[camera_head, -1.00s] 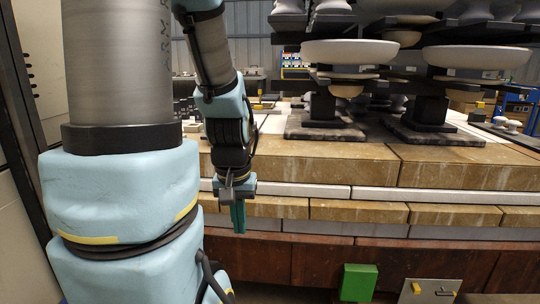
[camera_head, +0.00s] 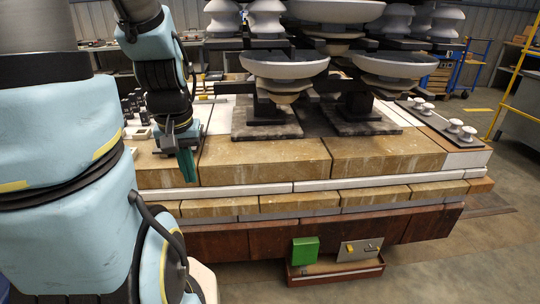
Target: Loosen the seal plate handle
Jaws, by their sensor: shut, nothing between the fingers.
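A grey metal plate (camera_head: 346,252) stands low in front of the dark red base of the stack. A small lever-like handle (camera_head: 372,247) and a yellowish part show on its face, too small to tell their exact position. My gripper (camera_head: 187,165) points down, its teal fingers shut and empty. It hangs in front of the left end of the tan blocks, well above and to the left of the plate, touching neither it nor the handle.
A green block (camera_head: 305,250) stands just left of the plate, both over a low red tray (camera_head: 336,277). Insulator stacks (camera_head: 285,66) stand on the layered platform (camera_head: 265,161). A yellow rail (camera_head: 508,85) stands far right. The floor at front right is clear.

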